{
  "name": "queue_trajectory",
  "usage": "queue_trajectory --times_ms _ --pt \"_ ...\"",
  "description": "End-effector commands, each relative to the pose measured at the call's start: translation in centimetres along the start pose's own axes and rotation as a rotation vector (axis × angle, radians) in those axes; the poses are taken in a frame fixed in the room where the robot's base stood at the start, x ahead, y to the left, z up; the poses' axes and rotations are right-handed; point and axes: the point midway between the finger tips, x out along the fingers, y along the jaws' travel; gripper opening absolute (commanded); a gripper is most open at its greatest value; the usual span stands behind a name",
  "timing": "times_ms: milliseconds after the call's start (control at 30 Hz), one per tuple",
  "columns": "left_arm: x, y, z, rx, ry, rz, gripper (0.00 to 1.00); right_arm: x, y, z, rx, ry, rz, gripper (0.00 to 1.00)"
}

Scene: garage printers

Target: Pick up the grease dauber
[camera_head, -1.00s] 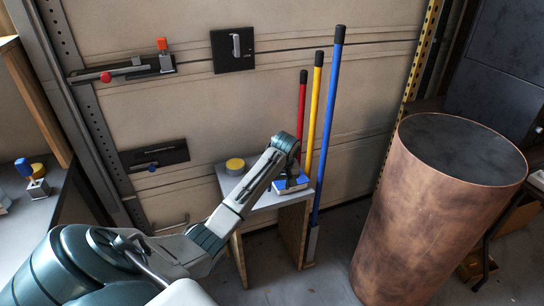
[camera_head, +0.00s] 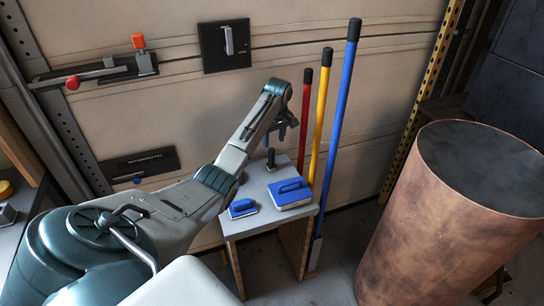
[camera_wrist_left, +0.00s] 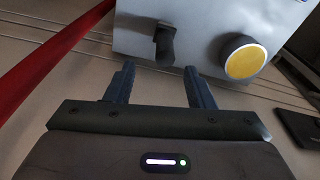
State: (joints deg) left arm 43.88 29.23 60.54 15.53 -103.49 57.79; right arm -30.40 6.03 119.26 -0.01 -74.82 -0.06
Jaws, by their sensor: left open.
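The likely grease dauber (camera_head: 271,160) is a small dark upright piece on the grey top of the small table (camera_head: 262,202), near its back edge. In the left wrist view the same dark piece (camera_wrist_left: 165,45) stands just beyond the fingertips, roughly in line with the gap between them. My left gripper (camera_head: 282,136) is open and empty, above the table's back part and close to the dauber. Its two dark blue fingers also show in the left wrist view (camera_wrist_left: 160,68), apart, with nothing between them. My right gripper is out of view.
Two blue-handled pads, a larger one (camera_head: 290,193) and a smaller one (camera_head: 242,208), lie on the table's front. A yellow-topped round tin (camera_wrist_left: 245,58) is beside the dauber. Red, yellow and blue poles (camera_head: 337,125) stand right of the table. A copper drum (camera_head: 440,220) stands farther right.

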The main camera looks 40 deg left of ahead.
Motion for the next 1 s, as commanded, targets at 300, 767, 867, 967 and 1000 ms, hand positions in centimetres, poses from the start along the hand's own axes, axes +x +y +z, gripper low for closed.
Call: queue_trajectory --times_ms 300,767,867,967,1000 --pt "4.0 -0.1 0.1 0.001 0.0 -0.002 0.49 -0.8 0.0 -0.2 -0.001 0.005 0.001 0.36" --pt "9.2 -0.5 0.1 0.001 0.0 -0.002 0.49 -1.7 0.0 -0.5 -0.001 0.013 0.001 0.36" --pt "9.2 -0.5 0.1 0.002 0.001 -0.001 0.49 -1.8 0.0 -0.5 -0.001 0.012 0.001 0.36" --pt "9.2 -0.5 0.1 0.002 0.001 -0.001 0.49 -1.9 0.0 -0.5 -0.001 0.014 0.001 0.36" --pt "9.2 -0.5 0.1 0.002 0.001 -0.001 0.45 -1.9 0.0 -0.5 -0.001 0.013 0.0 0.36"
